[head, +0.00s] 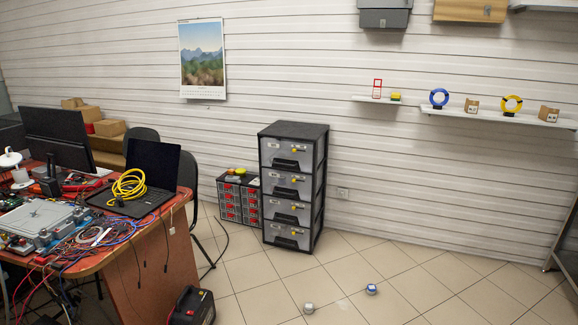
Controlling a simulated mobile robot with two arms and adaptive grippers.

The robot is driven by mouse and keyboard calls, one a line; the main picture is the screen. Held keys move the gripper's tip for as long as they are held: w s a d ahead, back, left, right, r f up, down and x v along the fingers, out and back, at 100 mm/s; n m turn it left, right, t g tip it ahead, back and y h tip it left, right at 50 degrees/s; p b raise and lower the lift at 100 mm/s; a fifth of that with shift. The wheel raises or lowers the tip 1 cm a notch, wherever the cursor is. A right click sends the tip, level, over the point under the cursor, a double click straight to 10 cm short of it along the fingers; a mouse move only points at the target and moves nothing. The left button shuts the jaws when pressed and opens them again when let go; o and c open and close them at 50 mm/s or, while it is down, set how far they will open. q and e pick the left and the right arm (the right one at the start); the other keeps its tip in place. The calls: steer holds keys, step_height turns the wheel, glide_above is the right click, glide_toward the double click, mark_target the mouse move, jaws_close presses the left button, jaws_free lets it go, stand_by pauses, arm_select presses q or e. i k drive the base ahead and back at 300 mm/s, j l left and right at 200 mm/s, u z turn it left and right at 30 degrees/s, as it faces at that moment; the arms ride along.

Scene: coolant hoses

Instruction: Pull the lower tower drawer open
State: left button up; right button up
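The drawer tower (319,180) stands on the tiled floor against the slatted wall, near the middle of the head view. It has a black frame and several grey-fronted drawers stacked one above another. The lowest drawer (285,239) is near the floor, with a dark handle area on its front. All its drawers look shut, flush with the frame. Neither of my grippers shows in this view.
A low cabinet with red-fronted drawers (229,203) stands just left of the tower. A cluttered desk (150,243) and a black chair (188,172) are at left. A dark case (193,306) and two small objects (371,289) (309,308) lie on the otherwise open floor.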

mark_target(282, 211)
steer(key=i, duration=1.9)
